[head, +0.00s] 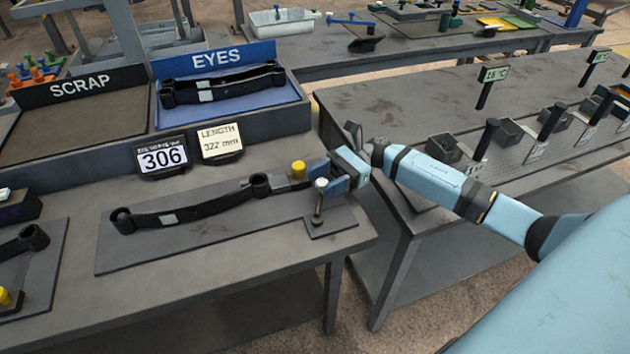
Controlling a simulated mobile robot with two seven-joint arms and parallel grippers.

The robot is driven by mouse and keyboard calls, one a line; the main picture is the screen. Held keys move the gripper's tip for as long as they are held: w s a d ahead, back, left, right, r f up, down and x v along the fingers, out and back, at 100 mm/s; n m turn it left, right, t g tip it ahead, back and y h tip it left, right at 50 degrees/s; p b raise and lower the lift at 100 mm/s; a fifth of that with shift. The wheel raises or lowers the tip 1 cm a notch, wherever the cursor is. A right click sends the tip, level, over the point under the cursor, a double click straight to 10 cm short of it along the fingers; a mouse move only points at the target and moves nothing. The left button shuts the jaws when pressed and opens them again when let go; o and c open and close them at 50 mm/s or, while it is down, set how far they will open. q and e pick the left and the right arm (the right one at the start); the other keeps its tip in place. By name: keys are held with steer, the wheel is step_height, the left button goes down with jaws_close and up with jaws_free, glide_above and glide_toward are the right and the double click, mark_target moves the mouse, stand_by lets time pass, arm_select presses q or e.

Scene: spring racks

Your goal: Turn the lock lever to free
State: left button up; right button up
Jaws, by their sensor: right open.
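The lock lever (318,203) seems to be the short upright post with a pale round knob, on a small dark plate at the right end of the near table. My right gripper (334,174) is open, right beside the knob. Its light-blue fingers point left; I cannot tell whether they touch the lever. A yellow-capped part (298,168) stands just left of it, by the end of a dark leaf spring (195,207) lying on a flat plate (130,262). My left gripper is not in view.
A display reading 306 (162,158) and a card reading LENGTH 322 mm (221,142) stand behind the spring. The SCRAP tray (75,125) is empty; the blue EYES tray (215,113) holds springs. A right-hand table (400,100) carries several dark posts.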

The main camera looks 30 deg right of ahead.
steer(key=shift+a, duration=1.2)
jaws_close()
